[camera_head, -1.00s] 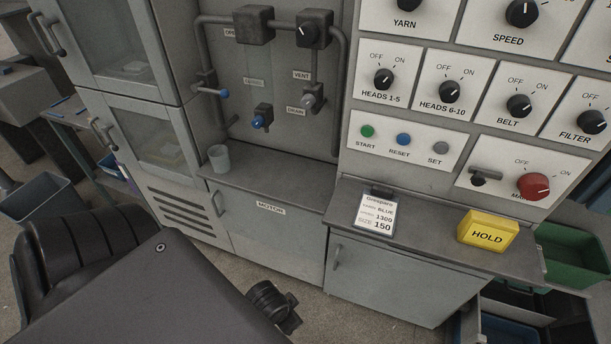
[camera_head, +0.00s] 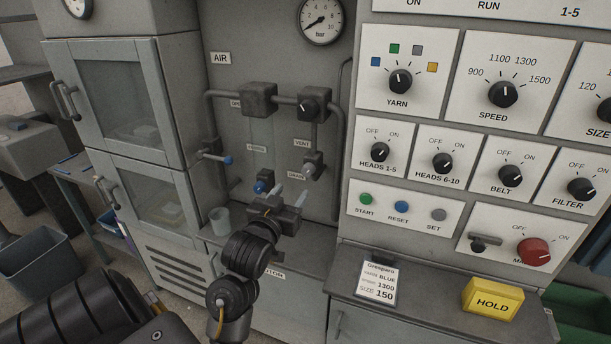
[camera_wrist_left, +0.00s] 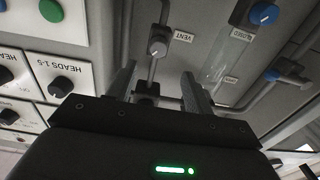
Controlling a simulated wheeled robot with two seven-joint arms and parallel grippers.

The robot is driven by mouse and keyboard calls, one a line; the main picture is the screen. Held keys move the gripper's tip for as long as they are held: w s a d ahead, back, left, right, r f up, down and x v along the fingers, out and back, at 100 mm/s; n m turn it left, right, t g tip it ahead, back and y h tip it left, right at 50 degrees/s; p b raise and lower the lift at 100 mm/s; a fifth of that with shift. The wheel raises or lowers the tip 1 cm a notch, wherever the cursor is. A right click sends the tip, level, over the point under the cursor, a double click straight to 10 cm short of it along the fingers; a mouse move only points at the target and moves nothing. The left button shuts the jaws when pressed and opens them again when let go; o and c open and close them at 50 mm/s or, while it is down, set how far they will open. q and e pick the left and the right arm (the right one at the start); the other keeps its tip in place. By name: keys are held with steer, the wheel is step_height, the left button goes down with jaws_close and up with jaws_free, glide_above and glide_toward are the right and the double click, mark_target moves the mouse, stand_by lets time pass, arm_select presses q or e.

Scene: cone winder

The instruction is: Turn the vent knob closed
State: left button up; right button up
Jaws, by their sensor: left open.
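The vent knob (camera_head: 312,170) is a small grey knob on a dark block, just below the VENT label on the grey pipe panel. In the left wrist view it is the grey knob (camera_wrist_left: 158,48) beside that label, with a pointer mark on its face. My left gripper (camera_head: 288,194) is in front of the panel, lower and to the left of the knob. In the wrist view its two fingers (camera_wrist_left: 157,84) stand apart with nothing between them, and the knob appears beyond their tips. They appear not to touch it. My right gripper is not in view.
A black knob (camera_head: 308,108) is on the pipe above. A cup (camera_head: 219,220) stands on the ledge. The switch panel (camera_head: 405,142) is to the right.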

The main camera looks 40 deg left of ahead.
mark_target(306, 173)
arm_select(q)
steer(key=p+x, duration=0.2)
steer(key=x, duration=0.6)
steer(key=shift+w+r, duration=0.1)
steer(key=shift+w, duration=0.25)
steer(key=shift+x, duration=0.75)
steer(key=shift+c, duration=0.2)
